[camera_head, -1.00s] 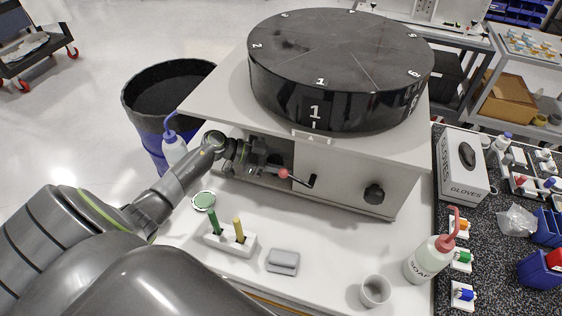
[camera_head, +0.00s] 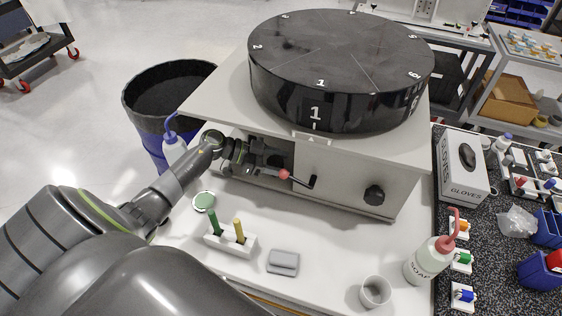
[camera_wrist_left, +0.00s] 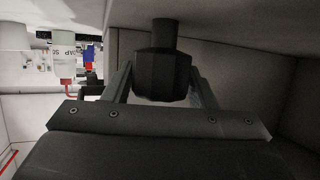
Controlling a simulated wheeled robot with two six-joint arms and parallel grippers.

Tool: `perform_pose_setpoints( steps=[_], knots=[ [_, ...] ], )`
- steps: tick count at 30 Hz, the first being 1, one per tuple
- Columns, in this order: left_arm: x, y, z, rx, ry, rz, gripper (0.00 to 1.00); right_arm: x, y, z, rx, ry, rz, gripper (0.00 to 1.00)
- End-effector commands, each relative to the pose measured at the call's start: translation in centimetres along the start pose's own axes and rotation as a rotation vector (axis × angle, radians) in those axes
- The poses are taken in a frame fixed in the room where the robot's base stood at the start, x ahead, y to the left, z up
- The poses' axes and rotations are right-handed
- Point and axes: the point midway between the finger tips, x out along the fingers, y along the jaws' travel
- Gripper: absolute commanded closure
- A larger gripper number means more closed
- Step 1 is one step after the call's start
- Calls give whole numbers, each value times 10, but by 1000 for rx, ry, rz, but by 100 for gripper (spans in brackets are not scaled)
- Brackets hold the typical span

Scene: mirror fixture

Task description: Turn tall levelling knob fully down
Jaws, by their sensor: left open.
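The tall levelling knob (camera_wrist_left: 163,75) is a dark, faceted knob on a thick black stem. In the left wrist view it hangs below a pale panel, between the two fingers of my left gripper (camera_wrist_left: 161,88). The fingers stand open on either side of it; I cannot tell whether either one touches it. In the head view my left gripper (camera_head: 268,160) reaches into the open front recess of the grey fixture (camera_head: 340,180). The knob is hidden there. My right gripper is not in view.
A red-tipped lever (camera_head: 284,174) sits close to my left gripper. A black star knob (camera_head: 374,195) is on the fixture's front. A black numbered drum (camera_head: 340,65) stands on top. The bench in front holds a tool block (camera_head: 230,243), a cup (camera_head: 375,291) and a soap bottle (camera_head: 428,262).

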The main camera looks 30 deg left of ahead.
Motion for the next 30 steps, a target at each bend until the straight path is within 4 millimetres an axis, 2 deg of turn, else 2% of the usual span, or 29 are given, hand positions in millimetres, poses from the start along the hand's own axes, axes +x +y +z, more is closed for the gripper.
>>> perform_pose_setpoints(
  steps=[6, 12, 16, 26, 30],
  knots=[
    [-39, 0, -3, -3, -6, -1, 48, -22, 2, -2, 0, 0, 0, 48],
    [-64, 0, -1, -2, -4, 0, 48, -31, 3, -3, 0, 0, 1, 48],
    [-70, 0, 0, -2, -2, 0, 48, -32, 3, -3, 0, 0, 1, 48],
    [-70, 0, 0, 4, -2, 0, 48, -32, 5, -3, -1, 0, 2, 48],
    [-71, 2, -2, 57, -4, -1, 48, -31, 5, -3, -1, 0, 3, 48]
  ],
)
